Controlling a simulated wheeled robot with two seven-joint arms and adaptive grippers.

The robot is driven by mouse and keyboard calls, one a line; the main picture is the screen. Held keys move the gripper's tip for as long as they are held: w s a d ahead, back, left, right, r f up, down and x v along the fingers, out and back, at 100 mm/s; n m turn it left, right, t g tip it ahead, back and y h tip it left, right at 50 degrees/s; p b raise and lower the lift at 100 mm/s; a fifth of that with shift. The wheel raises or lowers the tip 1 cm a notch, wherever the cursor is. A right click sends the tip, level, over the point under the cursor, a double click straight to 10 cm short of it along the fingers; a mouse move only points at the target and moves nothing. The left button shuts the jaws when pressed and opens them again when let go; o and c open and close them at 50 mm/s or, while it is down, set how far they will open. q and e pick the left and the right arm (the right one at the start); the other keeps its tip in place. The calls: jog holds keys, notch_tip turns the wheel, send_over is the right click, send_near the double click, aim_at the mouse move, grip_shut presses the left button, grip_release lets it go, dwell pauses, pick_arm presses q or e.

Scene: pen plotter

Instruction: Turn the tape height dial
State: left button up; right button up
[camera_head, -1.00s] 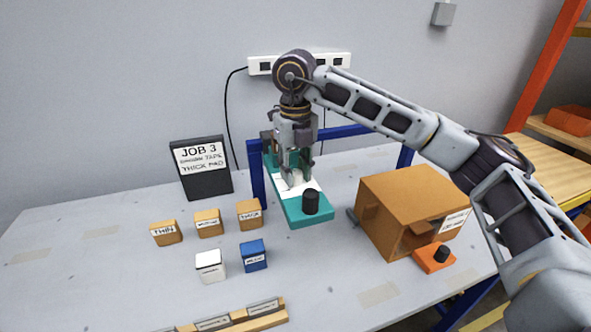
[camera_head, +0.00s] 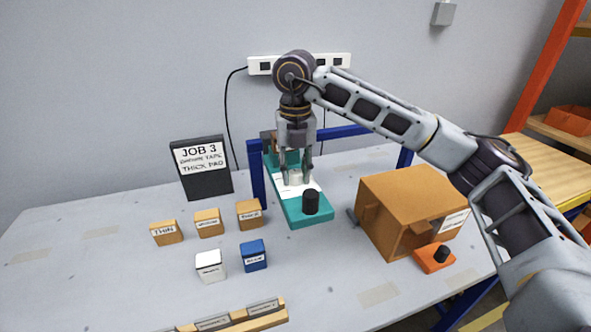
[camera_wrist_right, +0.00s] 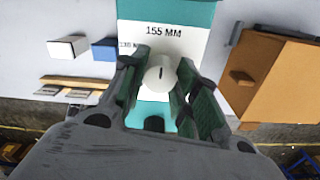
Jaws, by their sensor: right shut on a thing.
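The tape height dial (camera_wrist_right: 158,72) is a white round knob with a dark pointer line, on the white plate of a teal device (camera_head: 306,219). In the right wrist view the line points nearly straight up the picture, towards the "155 MM" label (camera_wrist_right: 163,31). Another label (camera_wrist_right: 129,45) at its upper left is partly hidden by a finger. My right gripper (camera_head: 296,178) reaches down from above with its fingers on either side of the dial, shut on it. The dial shows only partly in the head view (camera_head: 295,178). My left gripper is not in view.
A black knob (camera_head: 310,202) stands on the device's near end. A brown box (camera_head: 388,208) stands right of it, an orange block (camera_head: 434,258) in front. Left are small tan, white and blue (camera_head: 254,255) blocks and the "JOB 3" sign (camera_head: 202,169). A blue frame (camera_head: 257,175) stands behind.

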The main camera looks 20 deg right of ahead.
aim_at(296, 172)
jog(key=shift+r, duration=0.1)
jog(key=o, duration=1)
jog(key=shift+o, duration=0.2)
notch_tip(296, 172, up, 12)
dwell(0.5)
dwell(0.5)
